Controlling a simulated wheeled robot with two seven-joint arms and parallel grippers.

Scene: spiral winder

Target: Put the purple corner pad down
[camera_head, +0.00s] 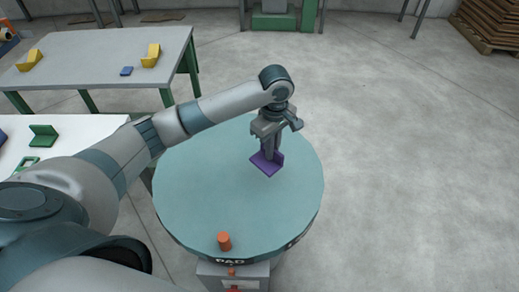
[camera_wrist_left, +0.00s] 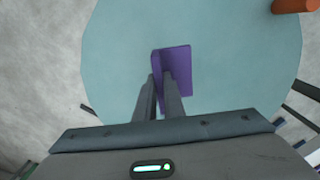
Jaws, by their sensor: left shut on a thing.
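The purple corner pad (camera_head: 267,163) is an L-shaped piece over the upper right part of the round teal turntable (camera_head: 205,200). My left gripper (camera_head: 271,156) points down and is shut on one upright wall of the pad. In the left wrist view both fingers of the gripper (camera_wrist_left: 163,82) close on the pad's wall, and the pad's flat face (camera_wrist_left: 180,72) spreads to the right. The pad looks at or just above the turntable surface; I cannot tell whether it touches. My right gripper is not in view.
An orange peg (camera_head: 224,241) stands near the turntable's front edge. At left, a white table (camera_head: 85,125) holds a green corner pad (camera_head: 43,134). A grey table (camera_head: 95,60) behind holds yellow corner pads (camera_head: 151,56) and a blue block (camera_head: 126,71). The floor at right is clear.

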